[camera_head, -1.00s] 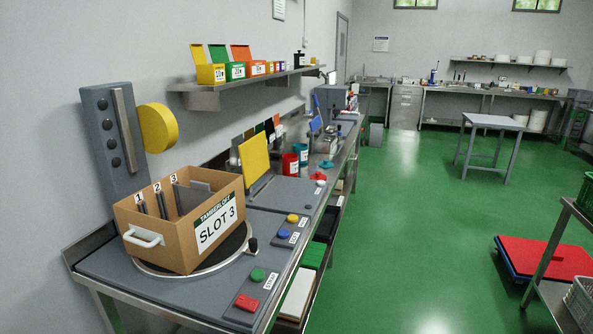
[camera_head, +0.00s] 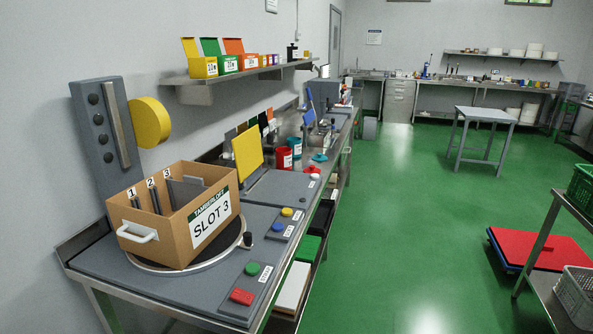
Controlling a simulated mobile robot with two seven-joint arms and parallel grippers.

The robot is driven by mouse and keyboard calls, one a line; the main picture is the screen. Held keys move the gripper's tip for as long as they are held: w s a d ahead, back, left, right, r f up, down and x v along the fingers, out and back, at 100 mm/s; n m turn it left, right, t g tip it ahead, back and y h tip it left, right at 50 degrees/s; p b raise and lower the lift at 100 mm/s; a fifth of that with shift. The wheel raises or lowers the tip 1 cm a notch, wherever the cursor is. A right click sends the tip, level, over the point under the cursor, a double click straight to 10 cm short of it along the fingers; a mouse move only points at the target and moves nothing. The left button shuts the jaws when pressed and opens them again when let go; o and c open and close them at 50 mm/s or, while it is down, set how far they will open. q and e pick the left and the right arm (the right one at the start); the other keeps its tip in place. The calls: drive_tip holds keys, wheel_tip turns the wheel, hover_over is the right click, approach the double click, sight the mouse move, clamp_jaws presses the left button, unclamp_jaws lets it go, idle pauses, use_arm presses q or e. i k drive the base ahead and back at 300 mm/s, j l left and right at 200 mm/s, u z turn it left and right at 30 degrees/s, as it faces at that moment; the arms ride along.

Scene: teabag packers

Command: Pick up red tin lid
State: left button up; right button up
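The red tin lid (camera_head: 312,170) is a small red piece lying on the long steel bench, near its right edge, beyond the yellow panel. The red tin (camera_head: 283,159) stands upright just left of it, with a white label. A teal tin (camera_head: 295,149) stands behind the red tin, and a teal lid (camera_head: 320,157) lies behind the red lid. The lid is small in the view, so its fine shape cannot be told. Neither of my grippers is in view.
A cardboard box (camera_head: 207,217) marked SLOT 3 stands on a turntable at the near end of the bench (camera_head: 105,270). A yellow panel (camera_head: 247,153) rises behind it. Green floor (camera_head: 395,220) is clear right of the bench. A rack with crates (camera_head: 543,240) stands at right.

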sight(313, 169)
drive_tip(key=i+l+u, duration=0.2)
drive_tip(key=u, duration=0.15)
drive_tip(key=i+l+u, duration=0.15)
drive_tip(key=u, duration=0.2)
drive_tip(key=i+l+u, duration=0.1)
drive_tip(key=l, duration=0.2)
drive_tip(key=i+l+u, duration=0.1)
drive_tip(key=l, duration=0.25)
drive_tip(key=i+l+u, duration=0.1)
drive_tip(key=i+l, duration=0.15)
drive_tip(key=l, duration=0.25)
drive_tip(key=i+l, duration=0.15)
drive_tip(key=l, duration=0.25)
drive_tip(key=i+l, duration=0.15)
drive_tip(key=l, duration=0.2)
drive_tip(key=i+l, duration=0.1)
drive_tip(key=l, duration=0.3)
drive_tip(key=i+l+u, duration=0.1)
drive_tip(key=l, duration=0.3)
drive_tip(key=i+l, duration=0.2)
drive_tip(key=l, duration=0.2)
drive_tip(key=i+l, duration=0.15)
drive_tip(key=l, duration=0.25)
drive_tip(key=i+l, duration=0.1)
drive_tip(key=l, duration=0.3)
